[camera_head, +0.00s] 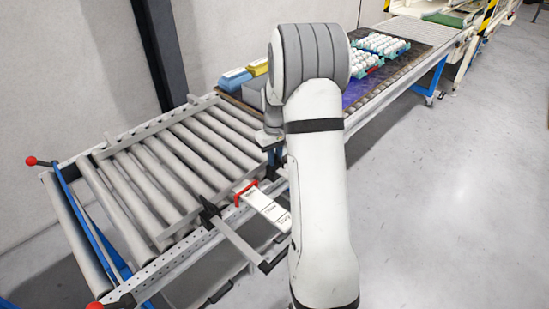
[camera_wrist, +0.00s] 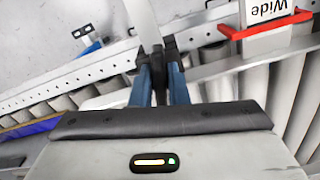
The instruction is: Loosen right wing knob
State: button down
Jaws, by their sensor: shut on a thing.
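In the wrist view the two blue-grey fingers of my gripper (camera_wrist: 160,76) are shut on a black wing knob (camera_wrist: 169,43). The knob sits at a perforated metal rail, with a pale rod (camera_wrist: 142,22) running up from it. The fingers cover part of the knob, so its turn angle is unclear. In the head view my arm hides the gripper and this knob. Another black clamp (camera_head: 209,212) shows there on the rail to the left, with a grey bar running from it.
A white card (camera_head: 264,206) with a red frame (camera_head: 246,190) lies beside the rail; the red frame is close to my gripper in the wrist view (camera_wrist: 266,28). The roller conveyor (camera_head: 150,160) is empty. Egg trays (camera_head: 380,44) stand on the far belt. Floor on the right is clear.

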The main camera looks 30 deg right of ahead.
jog(key=shift+n, duration=1)
jog(key=c, duration=1.4)
grip_release()
notch_tip(320, 180, up, 8)
jog(key=shift+f, duration=0.1)
